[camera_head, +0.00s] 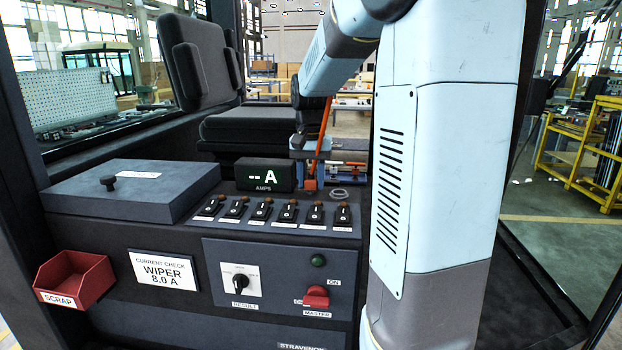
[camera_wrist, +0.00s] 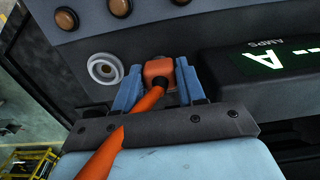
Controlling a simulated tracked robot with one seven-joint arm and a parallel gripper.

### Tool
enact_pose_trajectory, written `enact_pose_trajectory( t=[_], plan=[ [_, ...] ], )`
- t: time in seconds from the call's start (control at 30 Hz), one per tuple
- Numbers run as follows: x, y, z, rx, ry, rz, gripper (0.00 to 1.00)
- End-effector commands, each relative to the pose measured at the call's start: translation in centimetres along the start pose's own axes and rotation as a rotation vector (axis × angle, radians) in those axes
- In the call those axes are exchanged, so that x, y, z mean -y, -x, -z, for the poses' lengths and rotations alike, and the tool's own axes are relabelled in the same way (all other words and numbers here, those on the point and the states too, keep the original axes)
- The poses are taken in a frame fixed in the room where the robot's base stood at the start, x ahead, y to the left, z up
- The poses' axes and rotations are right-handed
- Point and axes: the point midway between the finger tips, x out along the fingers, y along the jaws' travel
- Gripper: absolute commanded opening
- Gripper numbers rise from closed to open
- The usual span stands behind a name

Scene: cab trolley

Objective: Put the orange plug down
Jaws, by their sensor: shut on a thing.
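The orange plug (camera_wrist: 158,68) sits between the two blue fingers of my gripper (camera_wrist: 160,78) in the wrist view, and my gripper is shut on it. An orange cable (camera_wrist: 122,133) runs from the plug back past the gripper. In the head view my gripper (camera_head: 310,172) points down over the console, just right of the amps display (camera_head: 265,175). The plug (camera_head: 310,185) shows as a small orange patch below the fingers, close to the console top. I cannot tell whether it touches the surface. A pale round socket (camera_head: 338,193) lies beside it, apart from the plug; it also shows in the wrist view (camera_wrist: 105,68).
A row of several switches (camera_head: 275,210) lies in front of the gripper. A grey lidded box (camera_head: 130,190) stands left, with a red scrap bin (camera_head: 75,278) below it. The master switch (camera_head: 316,297) is on the front panel. A black seat (camera_head: 245,124) stands behind.

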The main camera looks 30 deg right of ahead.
Motion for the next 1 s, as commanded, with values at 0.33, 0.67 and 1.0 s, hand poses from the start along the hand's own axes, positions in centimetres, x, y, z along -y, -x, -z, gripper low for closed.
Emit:
enact_pose_trajectory(
  t=[0.33,0.67,1.0],
  plan=[
    [0.0,-0.2,0.0,0.0,0.001,0.0,0.43],
    [0.0,-0.1,0.0,-0.001,0.001,0.0,0.5],
    [0.1,4.2,0.0,-0.004,0.002,0.002,0.5]
  ],
)
